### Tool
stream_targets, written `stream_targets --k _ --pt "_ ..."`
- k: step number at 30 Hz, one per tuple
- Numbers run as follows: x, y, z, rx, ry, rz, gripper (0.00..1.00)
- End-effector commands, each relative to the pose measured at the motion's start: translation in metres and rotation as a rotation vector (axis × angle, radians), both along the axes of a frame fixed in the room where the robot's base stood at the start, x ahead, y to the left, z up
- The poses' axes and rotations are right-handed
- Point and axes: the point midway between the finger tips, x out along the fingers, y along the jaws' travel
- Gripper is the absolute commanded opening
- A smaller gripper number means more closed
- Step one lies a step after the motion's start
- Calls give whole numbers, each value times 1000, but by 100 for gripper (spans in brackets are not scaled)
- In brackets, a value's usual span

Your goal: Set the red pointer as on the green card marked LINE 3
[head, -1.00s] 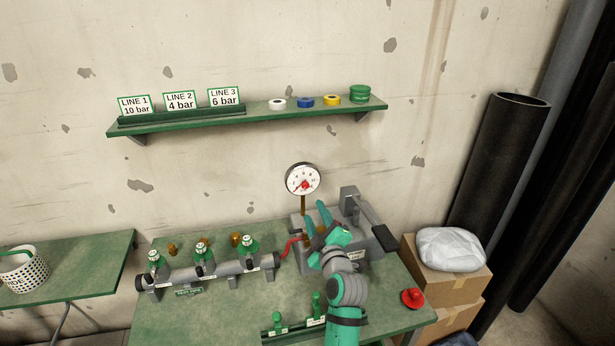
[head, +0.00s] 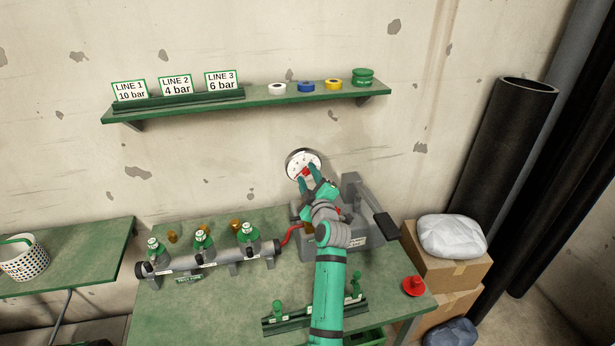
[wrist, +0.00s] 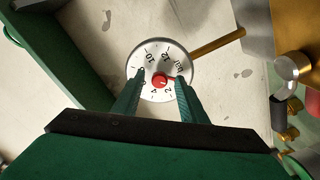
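The green-edged card LINE 3 (head: 220,80) reads 6 bar and stands on the shelf. The round white gauge (head: 290,164) stands above the grey pump at the back of the bench, partly hidden by my gripper. In the wrist view the gauge dial (wrist: 151,52) appears turned, with the red pointer (wrist: 159,82) and its hub at the centre. The pointer's tip lies toward the right of that picture, near the right finger; its exact reading is unclear. My gripper (head: 307,173) is open, its two fingers (wrist: 158,80) in front of the dial on either side of the red hub. Contact cannot be told.
Cards LINE 1 (head: 129,91) and LINE 2 (head: 176,86) stand beside LINE 3. The shelf (head: 250,101) also holds tape rolls. The manifold with green valves (head: 215,259) lies left of the pump (head: 352,235). A red part (head: 413,286) sits at the bench's right edge.

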Motion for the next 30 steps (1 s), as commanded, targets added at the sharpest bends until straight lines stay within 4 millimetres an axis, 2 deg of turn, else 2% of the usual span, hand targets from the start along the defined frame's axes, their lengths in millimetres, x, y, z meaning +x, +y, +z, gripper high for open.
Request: stream_targets --k 11,15,16,23,30 --pt "5 1 0 1 0 0 39" --pt "4 1 0 0 -1 1 5" --pt "4 1 0 1 0 1 0" --pt "4 1 0 9 1 1 0" --pt "4 2 0 87 20 1 0"
